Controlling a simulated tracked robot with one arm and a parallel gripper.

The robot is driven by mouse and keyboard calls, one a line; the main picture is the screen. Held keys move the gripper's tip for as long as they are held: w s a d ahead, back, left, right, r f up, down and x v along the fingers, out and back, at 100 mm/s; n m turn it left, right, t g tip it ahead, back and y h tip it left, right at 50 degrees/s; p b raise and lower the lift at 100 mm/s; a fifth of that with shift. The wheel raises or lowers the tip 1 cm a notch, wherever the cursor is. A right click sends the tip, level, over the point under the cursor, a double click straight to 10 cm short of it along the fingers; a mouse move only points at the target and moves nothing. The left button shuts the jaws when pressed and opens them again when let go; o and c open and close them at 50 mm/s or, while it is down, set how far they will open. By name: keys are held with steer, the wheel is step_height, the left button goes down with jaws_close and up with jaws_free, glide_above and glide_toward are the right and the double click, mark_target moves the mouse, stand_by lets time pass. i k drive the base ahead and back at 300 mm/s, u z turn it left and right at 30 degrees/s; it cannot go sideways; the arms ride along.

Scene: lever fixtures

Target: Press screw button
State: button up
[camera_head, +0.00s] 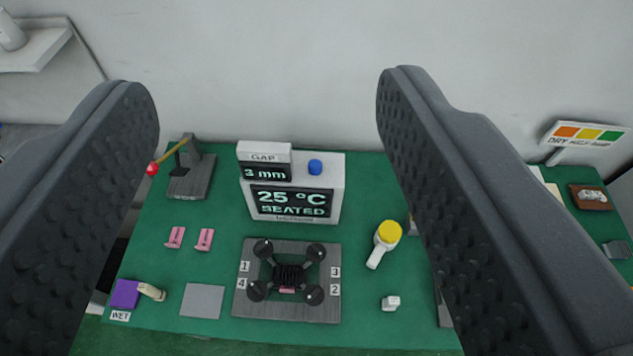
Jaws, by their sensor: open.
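My gripper (268,90) is open and empty, its two dark ridged fingers wide apart at the left and right of the view. Between and beyond them on a green table is a grey plate (245,308). It bears a dark finned block (288,276) with black round knobs at its corners, by labels 1 to 4. Behind it stands a white display box (334,190) reading "25 °C SEATED" and "GAP 3 mm". A blue button (315,167) sits on its top. I cannot tell which of these is the screw button. My fingers touch none of them.
A red-tipped lever (153,169) stands at the back left. Two pink pieces (204,239), a grey square (203,301) and a purple block (125,293) lie left. A yellow-topped tool (389,233) and small white block (391,303) lie right. A colour-striped sign (587,135) stands far right.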

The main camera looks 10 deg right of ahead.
mark_target(315, 166)
steer(key=u, duration=0.85)
steer(key=k, duration=1.05)
steer(key=z, duration=0.7)
steer(key=i, duration=0.5)
steer(key=u, duration=0.05)
